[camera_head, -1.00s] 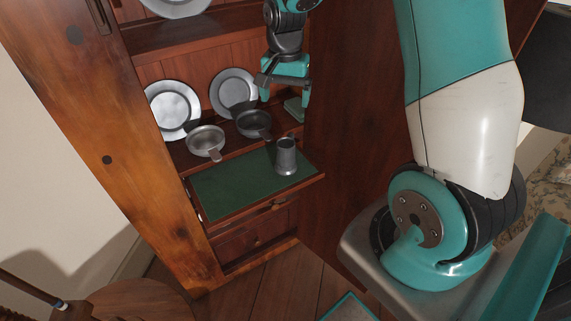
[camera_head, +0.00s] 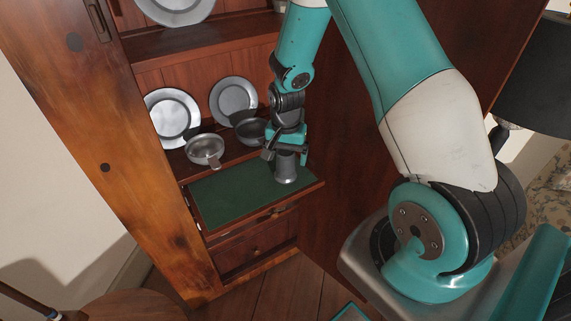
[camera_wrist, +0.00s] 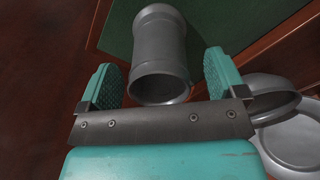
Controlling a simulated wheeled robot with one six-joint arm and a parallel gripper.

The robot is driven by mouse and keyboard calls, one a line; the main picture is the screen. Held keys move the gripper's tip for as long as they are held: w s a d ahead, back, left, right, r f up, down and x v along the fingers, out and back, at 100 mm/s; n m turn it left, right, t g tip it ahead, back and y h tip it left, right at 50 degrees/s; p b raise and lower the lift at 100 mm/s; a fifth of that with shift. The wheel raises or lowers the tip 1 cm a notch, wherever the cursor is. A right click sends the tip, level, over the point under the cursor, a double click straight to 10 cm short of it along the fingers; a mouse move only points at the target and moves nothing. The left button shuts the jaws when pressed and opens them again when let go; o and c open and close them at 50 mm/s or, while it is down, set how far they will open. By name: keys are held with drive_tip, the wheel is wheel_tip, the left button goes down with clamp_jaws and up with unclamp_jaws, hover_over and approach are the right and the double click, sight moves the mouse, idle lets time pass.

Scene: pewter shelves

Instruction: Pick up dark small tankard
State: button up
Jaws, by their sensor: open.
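The dark small tankard (camera_head: 285,170) stands upright on the green mat (camera_head: 225,195) of the pulled-out shelf. In the wrist view the tankard (camera_wrist: 159,50) shows its grey body and open rim between my two fingers. My gripper (camera_head: 285,155) is at the top of the tankard, pointing down, and hides its upper part in the head view. In the wrist view my gripper (camera_wrist: 165,78) is open, with one textured pad on either side of the tankard and gaps showing.
A light pewter porringer (camera_head: 205,149) and a darker one (camera_head: 250,132) sit behind the mat. Two plates (camera_head: 172,116) (camera_head: 233,98) lean at the back. The cabinet's left side (camera_head: 95,130) and the dark right panel bound the shelf. The mat's left part is clear.

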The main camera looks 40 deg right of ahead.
drive_tip(key=shift+f, duration=0.25)
drive_tip(key=c, duration=1.2)
drive_tip(key=shift+r, duration=0.15)
wheel_tip(320, 180, up, 20)
drive_tip(key=shift+f+p, duration=0.1)
drive_tip(key=shift+p, duration=0.7)
